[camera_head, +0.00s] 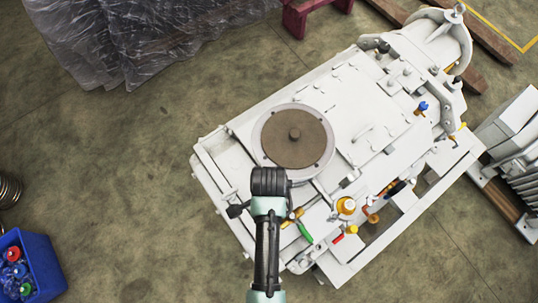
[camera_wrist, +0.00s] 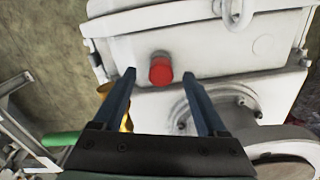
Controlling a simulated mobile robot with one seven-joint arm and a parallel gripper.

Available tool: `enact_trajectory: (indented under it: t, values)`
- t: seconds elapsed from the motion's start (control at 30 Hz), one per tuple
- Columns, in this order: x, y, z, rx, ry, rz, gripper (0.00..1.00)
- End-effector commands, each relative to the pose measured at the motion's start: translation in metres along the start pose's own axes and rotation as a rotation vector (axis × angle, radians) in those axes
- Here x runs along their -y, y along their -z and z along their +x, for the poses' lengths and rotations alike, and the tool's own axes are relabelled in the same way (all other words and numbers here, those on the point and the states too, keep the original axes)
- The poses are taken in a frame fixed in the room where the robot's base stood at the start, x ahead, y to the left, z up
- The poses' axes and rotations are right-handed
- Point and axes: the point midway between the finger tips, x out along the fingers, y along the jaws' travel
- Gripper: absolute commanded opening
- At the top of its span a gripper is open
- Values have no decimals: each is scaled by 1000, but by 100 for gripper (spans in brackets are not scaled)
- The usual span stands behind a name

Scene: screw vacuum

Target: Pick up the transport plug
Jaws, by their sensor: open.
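A red round plug (camera_wrist: 160,71), which I take to be the transport plug, sticks out of the side of the white vacuum machine (camera_wrist: 215,58) in the wrist view. My gripper (camera_wrist: 159,76) is open, with one finger on each side of the plug in the picture. I cannot tell whether the fingertips reach as far as the plug. In the head view, my arm extends over the near edge of the white machine (camera_head: 345,95). No plug can be made out by my gripper there, and the fingers are not clear.
Green (camera_head: 304,232), yellow (camera_head: 346,205) and red (camera_head: 338,239) fittings stick out near my arm on the machine's front side. A blue crate (camera_head: 45,262) holding several coloured caps stands at lower left.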

Motion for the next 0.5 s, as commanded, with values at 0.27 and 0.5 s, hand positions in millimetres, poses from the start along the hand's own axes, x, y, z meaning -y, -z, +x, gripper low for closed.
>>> enact_trajectory:
  t: [0.27,0.5]
  values:
    - [0,0,19,0,1,1,75]
    - [0,0,18,0,2,1,64]
